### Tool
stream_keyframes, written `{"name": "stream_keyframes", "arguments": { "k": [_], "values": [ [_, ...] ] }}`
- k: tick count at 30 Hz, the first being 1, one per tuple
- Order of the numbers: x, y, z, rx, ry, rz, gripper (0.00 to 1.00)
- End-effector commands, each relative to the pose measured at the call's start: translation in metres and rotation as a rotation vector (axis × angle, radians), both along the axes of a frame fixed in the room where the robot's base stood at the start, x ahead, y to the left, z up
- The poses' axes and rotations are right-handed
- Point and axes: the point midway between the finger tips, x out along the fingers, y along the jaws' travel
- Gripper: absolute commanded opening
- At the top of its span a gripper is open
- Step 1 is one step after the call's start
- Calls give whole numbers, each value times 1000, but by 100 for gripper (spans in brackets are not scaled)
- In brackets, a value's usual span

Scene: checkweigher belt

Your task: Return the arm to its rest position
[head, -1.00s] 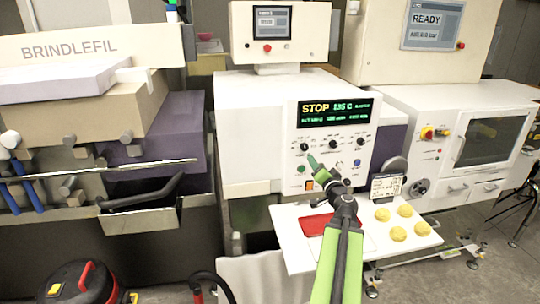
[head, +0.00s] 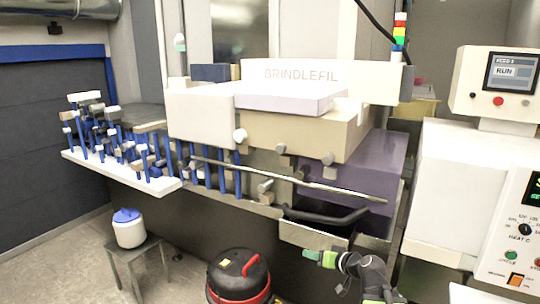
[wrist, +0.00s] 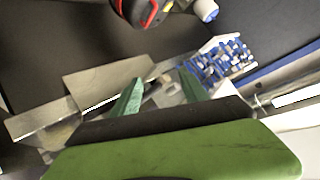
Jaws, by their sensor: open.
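My gripper (head: 313,255) shows low in the head view, in front of the grey metal chute below the BRINDLEFIL machine. Part of my dark and green arm shows behind it at the bottom edge. In the wrist view my gripper's two green fingers (wrist: 158,95) stand apart with nothing held between them. The arm is bent low, and its lower part is cut off by the picture edge.
The BRINDLEFIL machine (head: 300,75) with a metal chute (head: 310,235) stands close ahead. A red and black vacuum (head: 238,275) is on the floor. A white jug (head: 128,228) sits on a small stool (head: 135,262). A white control cabinet (head: 455,190) is at right.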

Motion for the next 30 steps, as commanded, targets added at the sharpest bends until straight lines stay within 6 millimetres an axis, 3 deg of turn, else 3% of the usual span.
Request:
{"name": "stream_keyframes", "arguments": {
  "k": [1,3,5,7,9,12,15,23,27,30],
  "values": [
    [-12,36,-21,-48,68,77,52],
    [-36,72,-52,-137,191,169,52],
    [-64,90,-81,-233,325,227,52],
    [-96,84,-109,-353,497,233,52],
    [-122,53,-125,-444,653,175,52],
    [-152,18,-134,-527,825,75,52],
    [-173,1,-136,-552,941,-11,52],
    [-176,4,-136,-527,964,-42,52],
    [-176,4,-136,-527,963,-40,38],
    [-176,4,-136,-527,963,-41,36]
  ]
}}
